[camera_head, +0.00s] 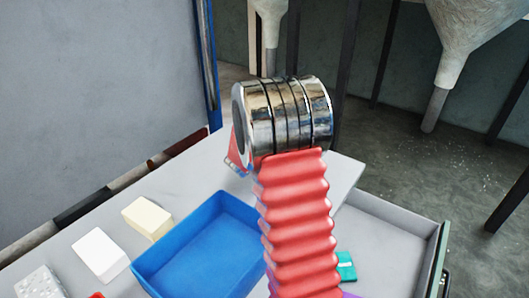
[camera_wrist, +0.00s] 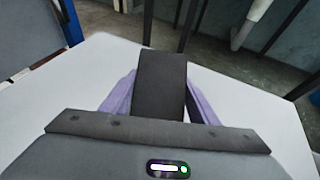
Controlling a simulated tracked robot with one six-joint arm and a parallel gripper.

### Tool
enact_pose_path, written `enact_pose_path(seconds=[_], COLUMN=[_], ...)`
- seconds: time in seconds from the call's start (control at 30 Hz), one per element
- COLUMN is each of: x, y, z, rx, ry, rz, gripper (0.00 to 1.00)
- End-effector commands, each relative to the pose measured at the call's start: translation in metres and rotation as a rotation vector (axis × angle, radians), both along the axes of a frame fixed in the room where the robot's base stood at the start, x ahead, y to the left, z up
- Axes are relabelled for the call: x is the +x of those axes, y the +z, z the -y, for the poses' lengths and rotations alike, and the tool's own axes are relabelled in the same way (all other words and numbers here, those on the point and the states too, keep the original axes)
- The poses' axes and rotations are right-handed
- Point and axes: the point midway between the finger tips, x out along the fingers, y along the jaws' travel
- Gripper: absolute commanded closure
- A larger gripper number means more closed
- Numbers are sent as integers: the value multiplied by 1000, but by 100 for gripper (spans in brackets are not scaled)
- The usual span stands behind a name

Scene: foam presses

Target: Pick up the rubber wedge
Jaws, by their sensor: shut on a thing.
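The rubber wedge (camera_wrist: 161,72) is a dark grey, nearly black block with a flat face, seen in the middle of the wrist view. My gripper (camera_wrist: 157,98) has purple fingers on either side of the wedge and is shut on it. The wedge's lower end is hidden behind the grey gripper body. A pale table top lies behind it; I cannot tell whether the wedge touches it. In the head view my red ribbed arm and its chrome joint hide the gripper and the wedge.
A blue tray (camera_head: 143,270) stands on the pale table, with a cream block (camera_head: 147,217), a white block (camera_head: 100,254) and a speckled block (camera_head: 40,283) to its left. An open drawer (camera_head: 385,235) at right holds a teal item (camera_head: 346,266). Hoppers and dark posts stand behind.

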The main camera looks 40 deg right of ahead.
Motion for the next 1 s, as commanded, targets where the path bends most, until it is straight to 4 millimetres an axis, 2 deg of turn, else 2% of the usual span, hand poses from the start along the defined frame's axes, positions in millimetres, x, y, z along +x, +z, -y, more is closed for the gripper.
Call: enact_pose_path(seconds=[0.03, 0.1, 0.3, 1.0], x=[1, 0, 0, 0], y=[13, 24, 46, 50], z=[1, 0, 0, -1], rx=[-3, -2, -1, -1], ry=[-1, -1, -1, 1], rz=[6, 5, 3, 0], gripper=[75, 75, 75, 75])
